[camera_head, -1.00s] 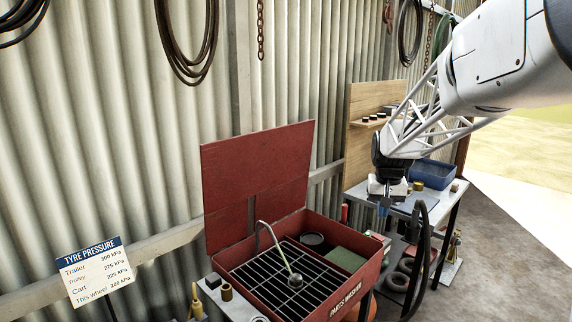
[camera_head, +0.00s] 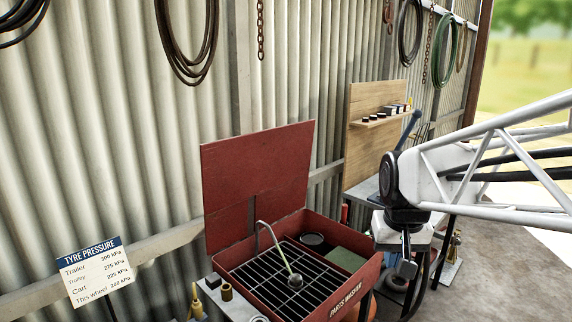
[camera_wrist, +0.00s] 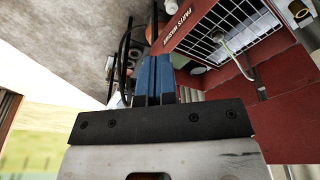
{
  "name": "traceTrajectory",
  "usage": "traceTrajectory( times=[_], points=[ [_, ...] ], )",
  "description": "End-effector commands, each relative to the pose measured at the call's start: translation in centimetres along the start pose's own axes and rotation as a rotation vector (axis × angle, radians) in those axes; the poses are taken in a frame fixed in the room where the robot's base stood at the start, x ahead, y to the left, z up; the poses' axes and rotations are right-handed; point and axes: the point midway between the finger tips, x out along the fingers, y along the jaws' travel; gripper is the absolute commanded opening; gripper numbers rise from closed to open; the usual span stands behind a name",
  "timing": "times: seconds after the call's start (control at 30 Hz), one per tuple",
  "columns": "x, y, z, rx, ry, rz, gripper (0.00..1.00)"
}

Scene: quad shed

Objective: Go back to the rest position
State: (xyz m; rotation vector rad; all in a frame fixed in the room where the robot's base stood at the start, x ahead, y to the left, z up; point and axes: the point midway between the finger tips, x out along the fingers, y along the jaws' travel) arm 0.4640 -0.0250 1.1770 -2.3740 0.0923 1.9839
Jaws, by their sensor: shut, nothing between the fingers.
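My gripper (camera_head: 405,268) hangs at the right in the head view, just right of the red parts washer (camera_head: 372,287) and in front of the workbench. It points down and is empty. In the wrist view its blue fingers (camera_wrist: 153,80) are together, with nothing between them. The parts washer also shows at the upper right of the wrist view (camera_wrist: 182,30). My arm enters from the right edge of the head view and hides much of the workbench.
The washer's red lid (camera_head: 257,180) stands open against the corrugated wall. A tyre pressure sign (camera_head: 97,272) stands at the lower left. A wooden board with a small shelf (camera_head: 372,124) stands behind my arm. Hoses hang on the wall. Concrete floor (camera_head: 492,262) is clear at right.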

Motion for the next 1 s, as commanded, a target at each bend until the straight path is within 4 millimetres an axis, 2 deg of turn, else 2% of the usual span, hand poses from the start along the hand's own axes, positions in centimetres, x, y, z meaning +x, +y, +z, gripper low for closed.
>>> traceTrajectory(
  times=[0.1,0.4,0.6,0.8,1.0],
  points=[
    [-0.3,-0.3,3.1,-0.011,0.013,-0.002,0.0],
    [0.2,-0.8,10.2,-0.036,0.036,-0.005,0.0],
    [0.7,-0.9,13.8,-0.048,0.049,-0.007,0.0],
    [1.1,-1.0,15.3,-0.054,0.053,-0.008,0.0],
    [1.1,-1.0,15.5,-0.054,0.054,-0.008,0.0]
  ],
)
